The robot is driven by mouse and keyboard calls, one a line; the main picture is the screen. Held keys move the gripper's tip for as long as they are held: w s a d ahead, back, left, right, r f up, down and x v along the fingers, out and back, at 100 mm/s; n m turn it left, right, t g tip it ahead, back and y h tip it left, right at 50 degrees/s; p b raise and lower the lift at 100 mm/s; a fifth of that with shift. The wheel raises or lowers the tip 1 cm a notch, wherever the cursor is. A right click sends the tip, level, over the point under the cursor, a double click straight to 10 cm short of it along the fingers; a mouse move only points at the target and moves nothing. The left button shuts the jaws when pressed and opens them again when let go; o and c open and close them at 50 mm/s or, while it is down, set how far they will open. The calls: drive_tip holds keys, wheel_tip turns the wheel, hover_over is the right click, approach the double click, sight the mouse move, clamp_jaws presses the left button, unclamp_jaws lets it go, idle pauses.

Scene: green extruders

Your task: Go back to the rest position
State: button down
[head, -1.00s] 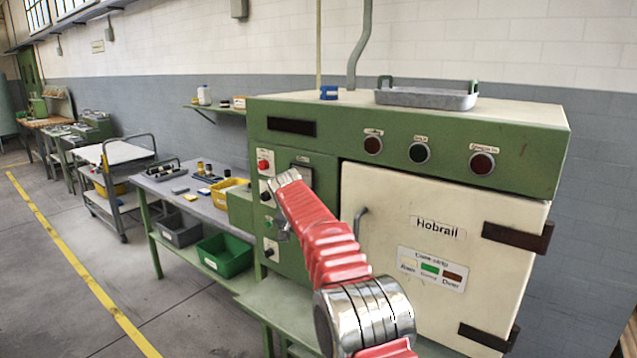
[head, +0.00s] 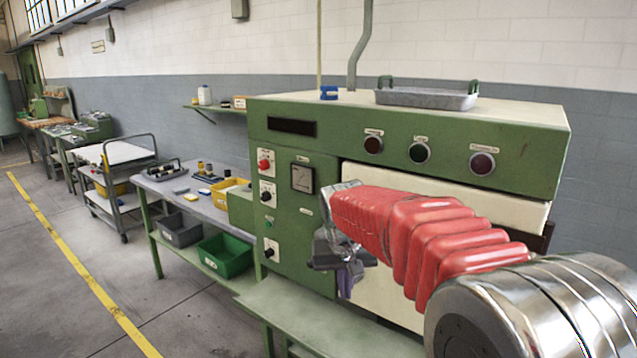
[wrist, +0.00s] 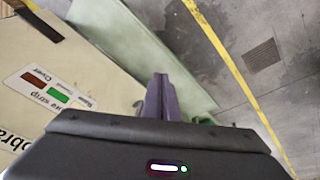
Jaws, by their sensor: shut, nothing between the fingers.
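My gripper (head: 347,277) hangs at the end of my red arm, in front of the green machine's white door (head: 398,302) in the head view. Its purple-grey fingers are together, with nothing between them. In the wrist view the closed fingers (wrist: 160,98) point away from the camera, over the light green bench top (wrist: 130,45) and beside the white door (wrist: 70,75). The green machine (head: 400,125) fills the right of the head view. My arm hides most of its door, including the handle.
A metal tray (head: 427,98) and a blue object (head: 329,93) sit on the machine. A table (head: 215,213) with small items and a yellow bin (head: 229,192) stands left. A trolley (head: 117,153) is farther off. The floor by the yellow line (head: 84,278) is clear.

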drive_tip(key=s+d, duration=0.3)
drive_tip(key=s, duration=0.7)
drive_tip(key=s+d+t, duration=0.1)
drive_tip(key=s+d, duration=0.2)
drive_tip(key=s, duration=0.7)
drive_tip(key=s+d+r+t, duration=0.1)
drive_tip(key=s+d, duration=0.2)
drive_tip(key=s, duration=0.8)
drive_tip(key=shift+d+y, duration=0.35)
drive_tip(key=shift+y, duration=0.05)
